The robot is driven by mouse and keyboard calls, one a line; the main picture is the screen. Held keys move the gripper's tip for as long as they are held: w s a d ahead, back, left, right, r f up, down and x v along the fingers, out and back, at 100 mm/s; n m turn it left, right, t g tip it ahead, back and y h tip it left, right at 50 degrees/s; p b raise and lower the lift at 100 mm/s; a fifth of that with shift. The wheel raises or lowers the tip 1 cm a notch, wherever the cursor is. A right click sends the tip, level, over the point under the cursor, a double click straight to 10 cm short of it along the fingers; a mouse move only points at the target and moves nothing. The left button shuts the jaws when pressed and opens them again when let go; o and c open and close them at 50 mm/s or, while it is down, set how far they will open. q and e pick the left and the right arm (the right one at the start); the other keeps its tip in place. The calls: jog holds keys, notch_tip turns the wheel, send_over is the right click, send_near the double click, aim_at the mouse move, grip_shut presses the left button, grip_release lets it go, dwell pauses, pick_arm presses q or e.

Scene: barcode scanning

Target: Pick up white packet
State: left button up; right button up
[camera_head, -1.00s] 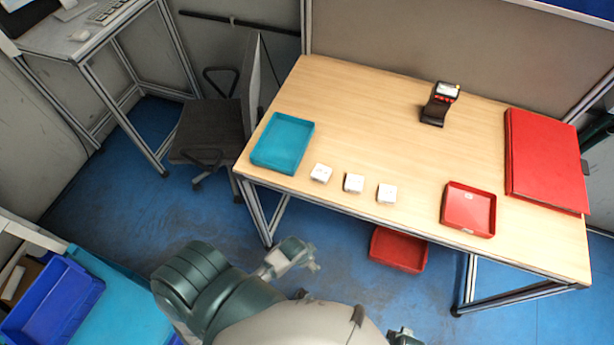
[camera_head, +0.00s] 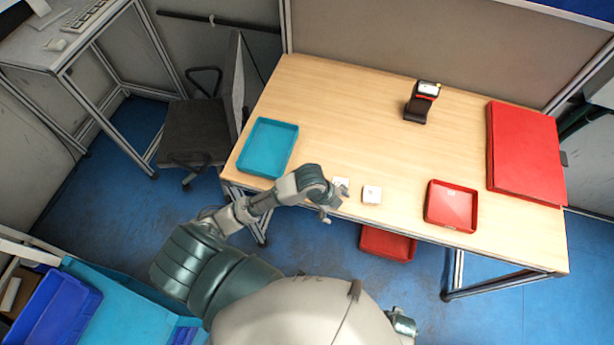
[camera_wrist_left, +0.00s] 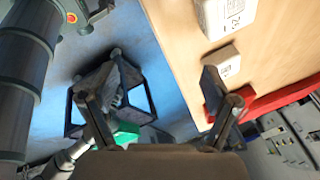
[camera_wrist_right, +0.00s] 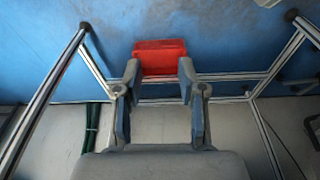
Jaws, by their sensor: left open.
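Small white packets stand in a row near the table's front edge. One white packet (camera_head: 371,194) is fully visible, another (camera_head: 341,184) is partly covered by my left gripper, and the third is hidden behind my left arm in the head view. My left gripper (camera_head: 334,202) is open and empty at the front edge, beside the partly covered packet. My right gripper (camera_wrist_right: 159,78) is open and empty, away from the packets.
A teal tray (camera_head: 268,147) is left of the packets and a red tray (camera_head: 451,206) right of them. A black scanner (camera_head: 420,103) stands farther back. A flat red item (camera_head: 525,153) lies at the right. A red bin (camera_head: 388,243) sits below the table. The table centre is clear.

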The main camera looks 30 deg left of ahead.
pick_arm(q)
jog(key=w+a+r+m+g+y, duration=0.1)
jog(key=w+a+r+m+y, duration=0.15)
jog(key=a+r+m, duration=0.4)
jog(key=w+a+r+m+g+y, duration=0.1)
jog(key=w+a+r+m+g, duration=0.15)
jog(key=a+r+m, duration=0.45)
jog(key=shift+m+t, duration=0.35)
jog(key=shift+m, duration=0.1)
jog(key=f, duration=1.1)
jog(key=shift+w+d+p, duration=0.25)
jog(key=shift+w+p, duration=0.1)
jog(key=shift+p, duration=0.05)
jog(key=f, duration=0.5)
jog(key=shift+w+a+f+p, duration=0.1)
jog(key=shift+w+a+p, duration=0.1)
jog(key=shift+a+p, duration=0.1)
jog(key=c, duration=1.4)
pick_arm(e)
jog(key=s+d+f+g, duration=0.1)
jog(key=s+d+f, duration=0.2)
jog(key=s+f, duration=1.2)
jog(key=s, duration=0.3)
jog(key=shift+d+f, duration=0.15)
jog(key=shift+f, duration=0.05)
